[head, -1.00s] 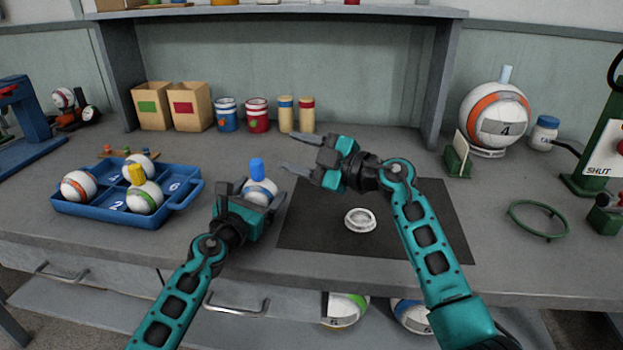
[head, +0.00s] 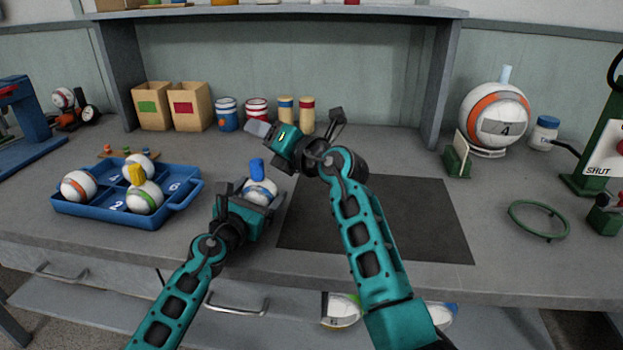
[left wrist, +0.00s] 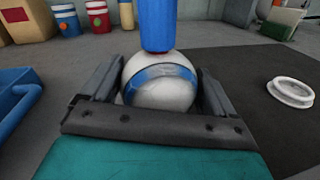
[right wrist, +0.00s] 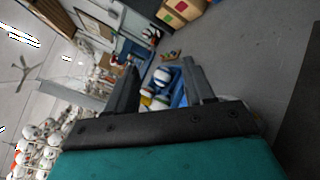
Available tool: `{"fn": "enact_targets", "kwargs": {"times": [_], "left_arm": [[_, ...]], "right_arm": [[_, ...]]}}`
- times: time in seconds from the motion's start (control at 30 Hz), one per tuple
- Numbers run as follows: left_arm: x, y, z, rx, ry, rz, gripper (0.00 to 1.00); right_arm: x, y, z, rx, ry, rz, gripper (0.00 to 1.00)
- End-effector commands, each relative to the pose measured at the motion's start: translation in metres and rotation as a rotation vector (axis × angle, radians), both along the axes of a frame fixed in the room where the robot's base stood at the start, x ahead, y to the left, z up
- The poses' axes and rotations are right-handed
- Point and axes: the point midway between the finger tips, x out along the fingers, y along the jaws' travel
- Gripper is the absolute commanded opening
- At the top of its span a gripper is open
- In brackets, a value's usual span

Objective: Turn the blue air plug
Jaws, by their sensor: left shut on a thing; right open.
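The blue air plug (head: 257,168) stands upright in the top of a white ball with a blue band (head: 261,190). Both also show in the left wrist view, the plug (left wrist: 157,24) cut off at the top and the ball (left wrist: 160,84) between the fingers. My left gripper (head: 249,194) is shut on the ball and holds it near the mat's left edge. My right gripper (head: 297,126) is open and empty, above and to the right of the plug, apart from it. In the right wrist view its fingers (right wrist: 160,88) frame the distant tray.
A blue tray (head: 85,212) with several balls stands at left. A dark mat (head: 420,225) lies to the right; a white ring (left wrist: 291,91) on it shows in the left wrist view. Boxes (head: 189,106) and cans stand behind. A large ball (head: 494,115) stands at back right.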

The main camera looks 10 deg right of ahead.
Motion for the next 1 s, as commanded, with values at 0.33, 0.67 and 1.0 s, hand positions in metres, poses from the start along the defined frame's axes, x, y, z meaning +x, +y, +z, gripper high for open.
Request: {"fn": "enact_targets", "kwargs": {"times": [0.33, 0.67, 1.0], "left_arm": [[0.000, 0.000, 0.001, 0.000, -0.001, 0.000, 0.56], [0.000, 0.000, 0.000, 0.000, -0.001, 0.000, 0.56], [0.000, 0.000, 0.000, 0.000, -0.001, 0.000, 0.56]], "right_arm": [[0.003, 0.019, 0.021, -0.435, -0.293, -0.075, 0.53], [0.004, 0.025, 0.001, -0.693, -0.437, -0.115, 0.53], [0.004, 0.024, -0.068, -0.693, -0.437, -0.115, 0.53]]}}
